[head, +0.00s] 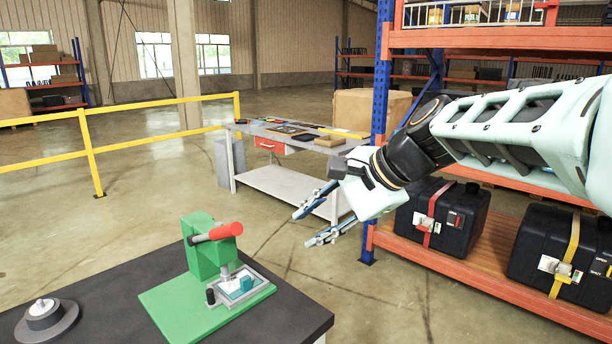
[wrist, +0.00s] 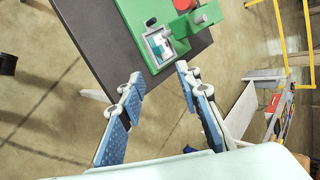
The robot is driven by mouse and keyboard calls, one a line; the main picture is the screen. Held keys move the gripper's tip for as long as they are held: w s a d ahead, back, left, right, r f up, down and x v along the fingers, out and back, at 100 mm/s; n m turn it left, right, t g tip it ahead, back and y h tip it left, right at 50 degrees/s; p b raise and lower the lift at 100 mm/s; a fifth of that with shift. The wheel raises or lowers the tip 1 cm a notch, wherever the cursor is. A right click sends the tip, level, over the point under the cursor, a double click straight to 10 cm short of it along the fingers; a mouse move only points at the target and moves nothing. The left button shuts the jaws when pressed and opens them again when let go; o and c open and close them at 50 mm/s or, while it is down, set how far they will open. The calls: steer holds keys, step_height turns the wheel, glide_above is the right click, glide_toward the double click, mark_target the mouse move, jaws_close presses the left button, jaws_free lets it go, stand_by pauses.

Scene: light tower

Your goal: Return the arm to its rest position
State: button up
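My gripper (head: 318,219) is in the head view, in the air to the right of the dark table (head: 96,300), apart from everything. Its two blue fingers are spread with nothing between them. My arm reaches in from the right edge, in front of the orange and blue rack. In the wrist view the open fingers of my gripper (wrist: 158,90) point toward the table edge and the green press. The green press (head: 204,262) with a red handle stands on the table. A metal tray with a teal piece (head: 241,285) sits on its base. The press also shows in the wrist view (wrist: 150,45).
A grey round part (head: 46,318) lies at the table's left. The orange rack shelf (head: 480,265) holds black cases (head: 441,212) close to my arm. A workbench (head: 285,181) and a yellow railing (head: 88,150) stand behind. Open floor lies between table and rack.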

steer(key=s+d+f+n+h, duration=0.3)
steer(key=s+d+f+n, duration=0.25)
steer(key=s, duration=0.35)
steer(key=s+d+f+n+h, duration=0.4)
steer(key=s+d+f, duration=0.15)
steer(key=s, duration=0.45)
step_height(320, 180, up, 14)
steer(key=d+p, duration=0.1)
steer(key=p, duration=1.3)
steer(key=shift+s+f+n, duration=0.15)
steer(key=shift+s+n, duration=0.15)
steer(key=shift+n, duration=0.05)
